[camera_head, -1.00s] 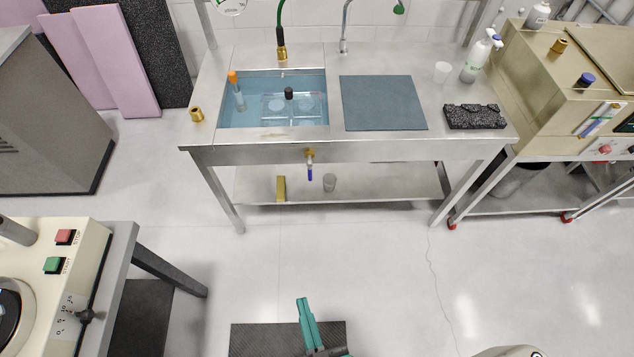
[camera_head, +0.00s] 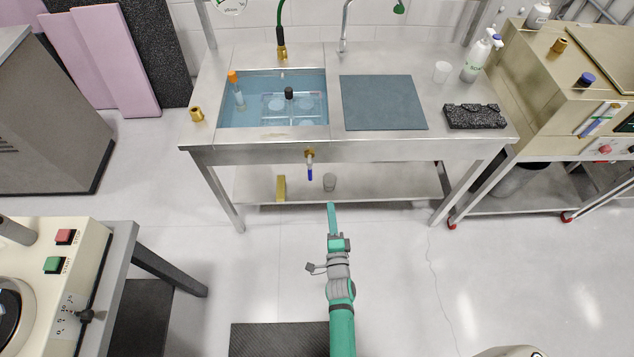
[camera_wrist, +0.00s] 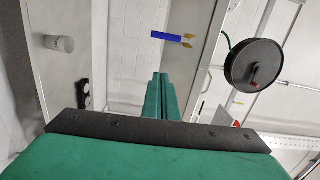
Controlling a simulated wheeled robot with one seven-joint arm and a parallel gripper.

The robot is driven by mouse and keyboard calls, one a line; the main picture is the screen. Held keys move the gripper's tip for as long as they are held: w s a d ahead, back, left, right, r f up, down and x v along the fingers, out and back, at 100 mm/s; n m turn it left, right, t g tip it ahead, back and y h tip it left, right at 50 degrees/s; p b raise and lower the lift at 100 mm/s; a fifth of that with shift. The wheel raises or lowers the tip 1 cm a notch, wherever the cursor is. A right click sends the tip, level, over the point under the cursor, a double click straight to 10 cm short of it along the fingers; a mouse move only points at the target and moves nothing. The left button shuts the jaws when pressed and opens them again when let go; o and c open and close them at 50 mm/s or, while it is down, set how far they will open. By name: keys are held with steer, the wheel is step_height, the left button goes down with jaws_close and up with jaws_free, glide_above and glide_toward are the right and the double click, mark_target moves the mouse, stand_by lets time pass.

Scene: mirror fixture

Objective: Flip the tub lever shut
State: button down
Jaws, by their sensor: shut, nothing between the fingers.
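The tub (camera_head: 270,134) is a basin of bluish water set in the left half of the steel bench. Below its front edge is a brass valve (camera_head: 309,154) with a blue lever (camera_head: 310,174) hanging straight down. In the wrist view the blue lever (camera_wrist: 165,36) points left from its brass fitting (camera_wrist: 188,41), above and beyond my fingertips. My gripper (camera_head: 332,207) has green fingers pressed together and empty. In the head view its tips appear below and slightly right of the lever, apart from it. It also shows in the wrist view (camera_wrist: 158,78).
A bench leg (camera_head: 222,195) stands to the left. A machine table (camera_head: 120,245) is at the lower left.

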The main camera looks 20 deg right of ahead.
mark_target(310, 172)
steer(key=shift+w+d, duration=0.2)
steer(key=shift+w, duration=0.1)
steer(key=w+a, duration=0.1)
steer(key=w, duration=1)
steer(key=shift+w+a, duration=0.2)
steer(key=shift+w, duration=0.05)
stand_by(0.4)
steer(key=shift+f+m, duration=0.1)
steer(key=shift+m, duration=0.3)
